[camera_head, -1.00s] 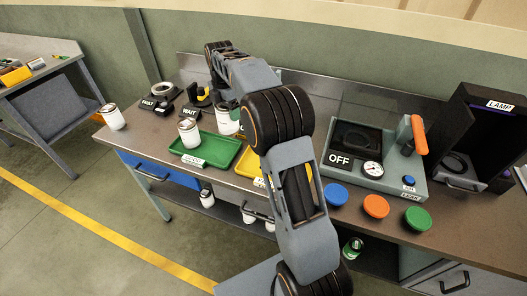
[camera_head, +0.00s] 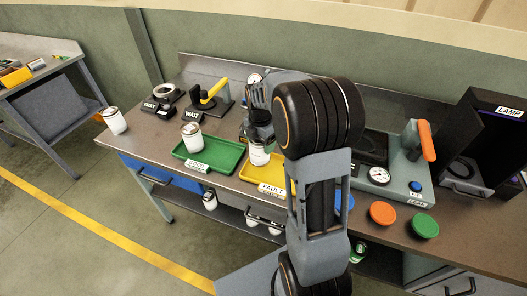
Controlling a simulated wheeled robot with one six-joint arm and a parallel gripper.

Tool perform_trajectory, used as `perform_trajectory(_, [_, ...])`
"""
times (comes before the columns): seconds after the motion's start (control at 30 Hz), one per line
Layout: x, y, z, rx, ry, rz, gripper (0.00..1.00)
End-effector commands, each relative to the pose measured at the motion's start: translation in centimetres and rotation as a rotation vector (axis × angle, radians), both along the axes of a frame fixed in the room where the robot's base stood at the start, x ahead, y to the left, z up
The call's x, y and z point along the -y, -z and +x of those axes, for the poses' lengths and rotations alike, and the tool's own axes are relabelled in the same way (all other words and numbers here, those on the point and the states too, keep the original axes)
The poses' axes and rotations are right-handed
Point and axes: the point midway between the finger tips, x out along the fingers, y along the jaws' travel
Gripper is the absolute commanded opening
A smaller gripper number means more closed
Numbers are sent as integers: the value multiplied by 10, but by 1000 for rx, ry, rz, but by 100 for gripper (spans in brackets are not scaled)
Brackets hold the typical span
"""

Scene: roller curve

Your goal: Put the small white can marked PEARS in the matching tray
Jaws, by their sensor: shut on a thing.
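My gripper (camera_head: 259,138) is shut on a small white can (camera_head: 260,154). It holds the can upright over the left part of the yellow tray (camera_head: 249,177), whose front label reads FAULT. I cannot tell whether the can touches the tray floor. No PEARS lettering is readable on it at this size. The green tray (camera_head: 229,162) is just to the left, with another white can (camera_head: 191,138) standing at its left end; its front label is too small to read surely. My arm hides the right part of the yellow tray.
A third white can (camera_head: 115,121) stands at the bench's left end. The gauge fixture (camera_head: 402,182), orange (camera_head: 382,212) and green (camera_head: 425,225) buttons and the dark LAMP box (camera_head: 476,140) are at right.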

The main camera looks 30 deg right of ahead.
Motion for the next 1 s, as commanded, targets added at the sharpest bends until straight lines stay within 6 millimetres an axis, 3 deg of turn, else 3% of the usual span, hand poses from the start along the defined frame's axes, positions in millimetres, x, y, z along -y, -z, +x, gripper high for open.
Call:
perform_trajectory(0.23, [5,11,-9,-1,1,1,35])
perform_trajectory(0.5, [6,42,-11,0,0,0,35])
perform_trajectory(0.97, [6,49,-11,1,0,-1,35])
perform_trajectory(1.0, [6,49,-11,0,0,0,79])
